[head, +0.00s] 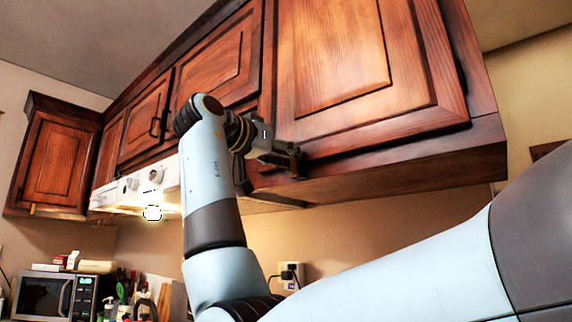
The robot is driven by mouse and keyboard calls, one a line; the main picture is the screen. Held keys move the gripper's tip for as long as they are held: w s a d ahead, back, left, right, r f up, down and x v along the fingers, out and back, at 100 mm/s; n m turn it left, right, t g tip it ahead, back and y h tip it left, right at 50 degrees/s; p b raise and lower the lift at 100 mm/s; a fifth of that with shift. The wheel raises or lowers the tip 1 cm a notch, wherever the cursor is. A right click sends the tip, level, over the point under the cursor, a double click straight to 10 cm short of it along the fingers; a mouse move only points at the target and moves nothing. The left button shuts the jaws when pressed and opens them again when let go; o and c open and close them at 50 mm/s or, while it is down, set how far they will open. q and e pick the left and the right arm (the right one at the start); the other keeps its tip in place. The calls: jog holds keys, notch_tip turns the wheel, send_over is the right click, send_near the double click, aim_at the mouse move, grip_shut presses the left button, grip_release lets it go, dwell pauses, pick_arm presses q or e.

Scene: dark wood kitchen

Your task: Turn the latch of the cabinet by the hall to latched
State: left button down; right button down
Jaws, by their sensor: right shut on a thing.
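The large wooden cabinet door (340,60) fills the upper right of the head view. It looks closed against its frame. My right arm comes in from the lower right and bends up to the door's lower left corner. My right gripper (288,157) is there, at the cabinet's bottom edge, shut on the small latch. The fingers and wrist hide most of the latch, so I cannot tell how far it is turned. My left gripper is not in view.
More wooden cabinets (54,160) run along the wall to the left. A white range hood (135,188) hangs beneath them. A microwave (45,294) and several utensils are at the lower left. An outlet with a plug (290,274) is on the wall below the cabinet.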

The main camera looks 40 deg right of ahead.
jog(key=shift+f, duration=0.15)
dwell(0.3)
jog(key=c, duration=1.3)
grip_release()
jog(key=shift+o, duration=0.2)
jog(key=s+a, duration=0.1)
jog(key=a, duration=1.1)
jog(key=shift+a, duration=0.1)
